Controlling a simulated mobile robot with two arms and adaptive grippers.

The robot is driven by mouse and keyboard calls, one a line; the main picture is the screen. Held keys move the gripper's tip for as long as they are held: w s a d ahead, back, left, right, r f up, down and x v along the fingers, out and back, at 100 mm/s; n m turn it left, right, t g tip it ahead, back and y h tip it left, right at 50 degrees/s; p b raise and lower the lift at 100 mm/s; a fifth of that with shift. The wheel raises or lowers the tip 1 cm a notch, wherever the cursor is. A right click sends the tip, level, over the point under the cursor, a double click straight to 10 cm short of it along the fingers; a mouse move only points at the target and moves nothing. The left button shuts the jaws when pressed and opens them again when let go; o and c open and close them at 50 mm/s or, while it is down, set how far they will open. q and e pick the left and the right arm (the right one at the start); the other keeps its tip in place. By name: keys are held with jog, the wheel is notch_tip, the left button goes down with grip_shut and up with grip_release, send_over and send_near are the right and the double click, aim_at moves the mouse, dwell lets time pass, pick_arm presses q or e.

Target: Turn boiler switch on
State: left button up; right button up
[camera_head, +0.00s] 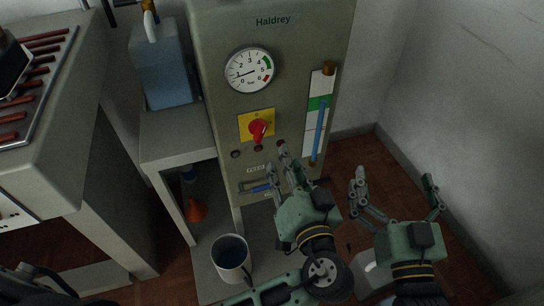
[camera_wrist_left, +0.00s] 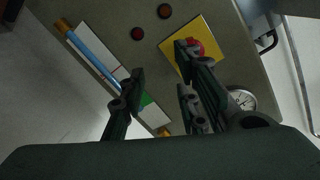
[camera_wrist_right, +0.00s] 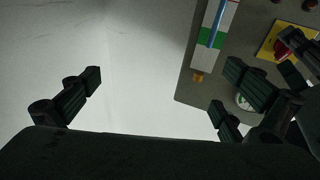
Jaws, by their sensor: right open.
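The boiler (camera_head: 222,95) is a grey-green panel labelled Haldrey. Its red rotary switch (camera_head: 258,130) sits on a yellow plate (camera_head: 244,121); the exact setting is hard to read. My left gripper (camera_head: 297,166) is in front of the panel, below and right of the switch, with its fingers apart and nothing between them. In the left wrist view the red knob (camera_wrist_left: 197,46) shows partly behind a finger; I cannot tell whether they touch. My right gripper (camera_head: 397,196) is wide open and empty, right of the boiler, near the wall.
A round pressure gauge (camera_head: 249,70) is above the switch, and a level tube (camera_head: 320,112) is to its right. Small round buttons (camera_head: 236,154) lie below. A mug (camera_head: 231,258) stands at the front. A blue-grey container (camera_head: 163,66) is on the left shelf.

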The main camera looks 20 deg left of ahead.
aim_at(262, 134)
pick_arm(q)
jog(key=w+a+r+n, duration=0.1)
jog(key=a, duration=0.1)
jog(key=w+a+n+y+b, duration=0.1)
jog(key=w+a+r+y, duration=0.1)
jog(key=a, duration=0.1)
jog(key=shift+a+r+n+b, duration=0.35)
jog(key=shift+n, duration=0.05)
jog(key=shift+w+a, duration=0.35)
jog(key=shift+w, duration=0.1)
pick_arm(e)
jog(key=s+r+t+y, duration=0.1)
jog(key=s+r+t, duration=0.3)
jog(key=r, duration=0.5)
jog(key=shift+d+r+y, duration=0.15)
jog(key=shift+d+y, duration=0.05)
jog(key=shift+y, duration=0.1)
pick_arm(q)
grip_shut()
pick_arm(e)
jog(key=shift+w, duration=0.1)
